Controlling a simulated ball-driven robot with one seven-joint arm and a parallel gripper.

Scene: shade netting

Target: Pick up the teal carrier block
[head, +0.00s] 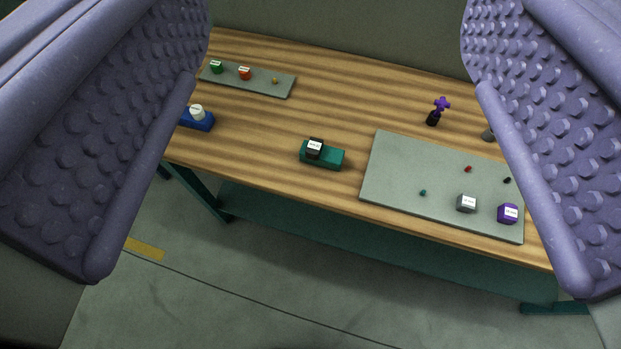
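The teal carrier block (327,159) lies on the wooden table near its front edge, around the middle of the view. A small black piece (314,148) with a white label sits on its left part. My gripper (345,282) shows as two purple, studded fingers at the left and right of the view. The fingers are wide apart with nothing between them. The teal block appears in the gap between them, at a distance beyond the fingertips.
A large grey-green board (410,170) right of the block bears a grey piece (466,203), a purple piece (508,214) and small beads. A purple flower-shaped item (440,106) stands behind it. A blue block (201,122) and a smaller board (262,85) are at left.

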